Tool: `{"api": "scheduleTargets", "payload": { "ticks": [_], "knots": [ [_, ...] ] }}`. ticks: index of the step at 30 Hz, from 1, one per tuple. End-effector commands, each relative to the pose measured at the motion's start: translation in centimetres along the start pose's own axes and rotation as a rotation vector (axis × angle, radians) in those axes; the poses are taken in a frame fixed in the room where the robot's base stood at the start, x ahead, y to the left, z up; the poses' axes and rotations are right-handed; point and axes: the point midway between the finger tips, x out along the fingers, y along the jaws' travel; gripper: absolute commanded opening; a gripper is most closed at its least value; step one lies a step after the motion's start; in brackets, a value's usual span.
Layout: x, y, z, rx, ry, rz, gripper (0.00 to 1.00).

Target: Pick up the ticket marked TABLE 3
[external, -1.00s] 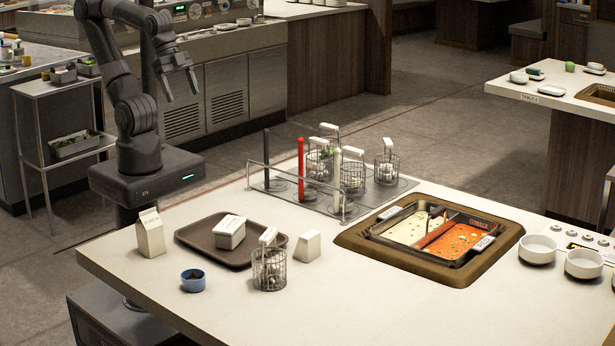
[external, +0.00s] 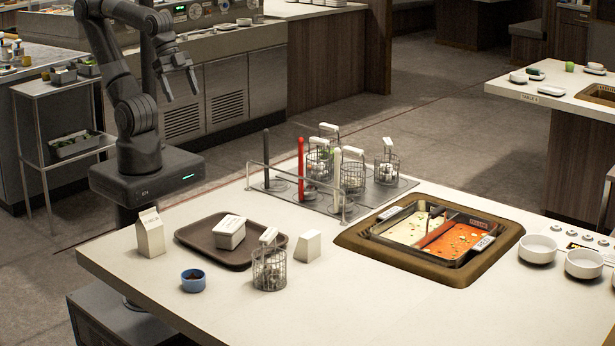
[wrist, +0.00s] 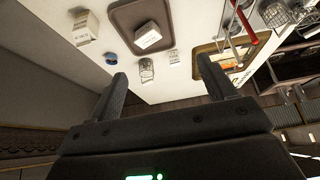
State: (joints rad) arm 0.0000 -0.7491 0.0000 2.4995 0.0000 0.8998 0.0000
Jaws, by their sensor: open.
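I cannot read TABLE 3 on anything here. A small white wedge-shaped card (external: 308,246) stands on the counter right of the tray; it also shows in the wrist view (wrist: 173,56) with print too small to read. A white box with printed lid (external: 230,231) sits on the brown tray (external: 194,236), also in the wrist view (wrist: 148,36). A white carton (external: 150,233) stands left of the tray. My gripper (external: 180,95) is open and empty, raised high behind the counter and apart from all these; its two fingers show in the wrist view (wrist: 162,72).
A wire basket (external: 269,268) and a blue bowl (external: 193,280) stand before the tray. Behind are a rack of baskets (external: 352,176) and tall rods. A divided sauce well (external: 425,235) is sunk in the counter, with white bowls (external: 537,249) to its right. The front counter is clear.

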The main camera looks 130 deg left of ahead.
Motion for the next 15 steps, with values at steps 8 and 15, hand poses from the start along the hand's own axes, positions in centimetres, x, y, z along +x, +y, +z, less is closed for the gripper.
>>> {"api": "scheduleTargets", "payload": {
  "ticks": [8, 15],
  "knots": [
    [1.5, 0.0, -4.3, -0.005, -0.017, 0.001, 0.76],
    [5.3, -0.1, -11.1, -0.013, -0.033, 0.001, 0.76]
  ]
}}
